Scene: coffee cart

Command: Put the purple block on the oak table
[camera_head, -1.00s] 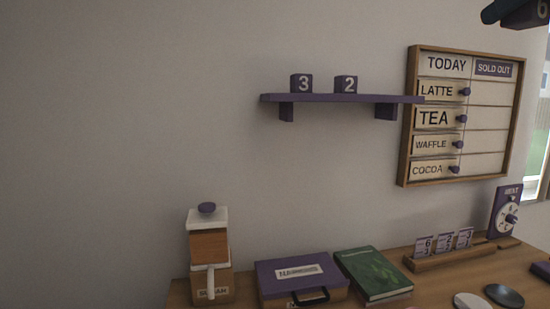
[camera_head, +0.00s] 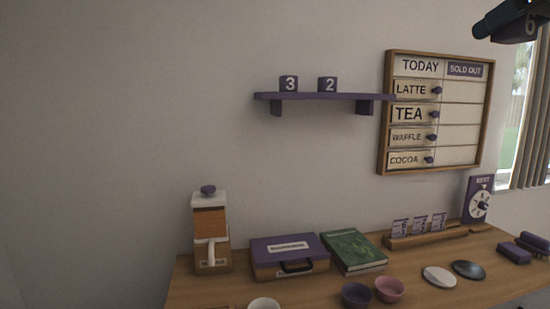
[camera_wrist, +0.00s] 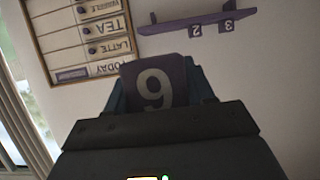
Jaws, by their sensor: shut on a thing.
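My gripper (camera_wrist: 160,95) is shut on a purple block (camera_wrist: 155,84) with a pale digit on its face, which looks upside down in the wrist view. The wooden table (camera_head: 210,289), which looks like the oak table, runs along the bottom of the head view. Two other purple blocks, marked 3 (camera_head: 288,83) and 2 (camera_head: 327,84), sit on the purple wall shelf (camera_head: 310,97).
On the table stand a coffee maker (camera_head: 211,240), a purple-lidded case (camera_head: 290,257), a green book (camera_head: 353,250), a card rack (camera_head: 430,237), a dial stand (camera_head: 477,200), bowls (camera_head: 356,295) and discs (camera_head: 439,277). A menu board (camera_head: 435,112) hangs above. Bare wood shows between the rack and discs.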

